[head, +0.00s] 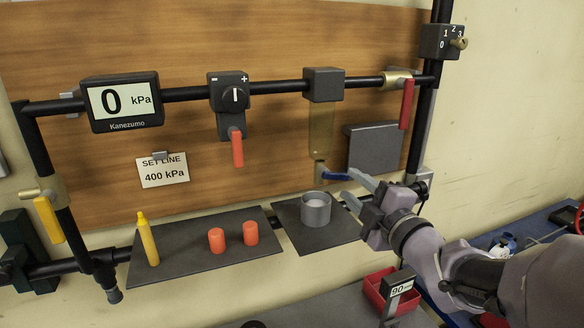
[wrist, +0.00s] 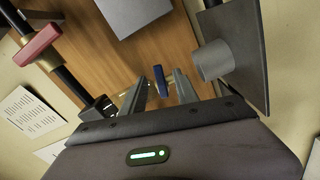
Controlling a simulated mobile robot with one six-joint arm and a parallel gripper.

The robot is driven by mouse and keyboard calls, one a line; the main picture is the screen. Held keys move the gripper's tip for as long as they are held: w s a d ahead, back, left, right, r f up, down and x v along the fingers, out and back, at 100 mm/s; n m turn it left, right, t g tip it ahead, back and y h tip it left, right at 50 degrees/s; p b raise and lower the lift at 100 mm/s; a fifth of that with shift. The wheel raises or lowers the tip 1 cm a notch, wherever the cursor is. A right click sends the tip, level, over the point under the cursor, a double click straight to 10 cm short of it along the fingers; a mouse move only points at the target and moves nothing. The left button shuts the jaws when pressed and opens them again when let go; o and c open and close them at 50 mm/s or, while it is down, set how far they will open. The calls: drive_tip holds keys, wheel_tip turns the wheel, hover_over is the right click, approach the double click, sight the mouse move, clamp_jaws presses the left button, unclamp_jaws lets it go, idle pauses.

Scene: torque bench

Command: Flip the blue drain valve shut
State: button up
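The blue drain valve handle (head: 335,176) sits at the bottom of the clear amber tube (head: 321,130) and points right, roughly level, out from its brass body (head: 320,172). My gripper (head: 348,183) reaches in from the right, near the free end of the handle. In the wrist view the blue handle (wrist: 160,82) shows between the two spread fingers of my gripper (wrist: 161,75), with a gap on each side. The gripper is open. I cannot tell whether a finger touches the handle.
A grey cup (head: 316,209) stands on a dark shelf (head: 345,235) below the valve. A grey box (head: 374,148) is on the board behind. A red lever (head: 406,103) hangs at upper right, a yellow lever (head: 48,219) at left. The gauge (head: 122,102) reads 0 kPa.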

drive_tip(key=x, duration=0.8)
drive_tip(key=shift+c, duration=0.3)
clamp_jaws()
